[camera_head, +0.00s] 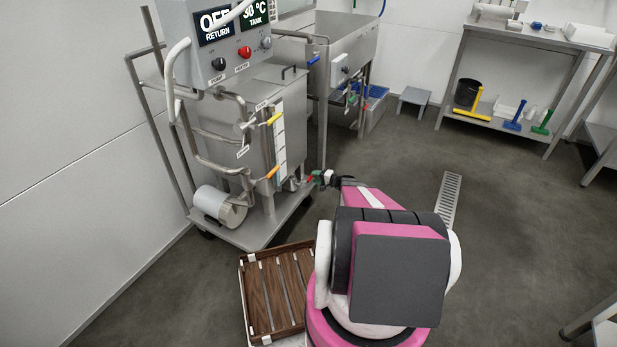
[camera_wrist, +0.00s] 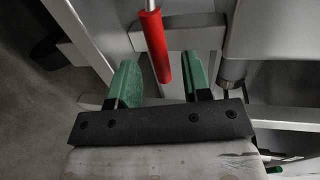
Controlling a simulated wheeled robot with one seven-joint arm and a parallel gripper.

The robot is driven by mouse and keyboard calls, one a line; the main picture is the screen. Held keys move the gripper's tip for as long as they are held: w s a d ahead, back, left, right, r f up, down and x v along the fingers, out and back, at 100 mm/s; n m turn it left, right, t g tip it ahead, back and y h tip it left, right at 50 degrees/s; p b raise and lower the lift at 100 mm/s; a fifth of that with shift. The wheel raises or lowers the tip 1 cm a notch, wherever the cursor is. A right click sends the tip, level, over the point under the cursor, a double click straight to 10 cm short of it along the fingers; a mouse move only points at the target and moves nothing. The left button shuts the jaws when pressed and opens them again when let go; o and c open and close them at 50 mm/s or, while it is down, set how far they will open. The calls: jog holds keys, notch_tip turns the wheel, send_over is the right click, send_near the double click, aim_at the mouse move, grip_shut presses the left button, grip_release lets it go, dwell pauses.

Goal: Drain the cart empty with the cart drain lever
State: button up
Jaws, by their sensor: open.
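The steel cart (camera_head: 250,125) stands at the left with its tank and control box. A red lever handle (camera_wrist: 157,47), which looks like the cart drain lever, hangs on a thin metal rod in the wrist view. In the head view its red tip (camera_head: 311,180) shows small at the cart's lower right. My gripper (camera_wrist: 160,78), with green fingers, is open, one finger on each side of the red handle. Gaps show between the handle and both fingers. It also shows in the head view (camera_head: 320,179). The drain outlet and the liquid inside the tank cannot be made out.
A brown slatted wooden crate (camera_head: 275,290) lies on the floor in front of the cart, beside my base. A steel sink (camera_head: 345,45) stands behind the cart. A floor drain grate (camera_head: 449,198) lies to the right. A steel table (camera_head: 530,40) stands at the back right.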

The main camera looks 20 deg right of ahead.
jog(key=shift+x, duration=2.4)
grip_shut()
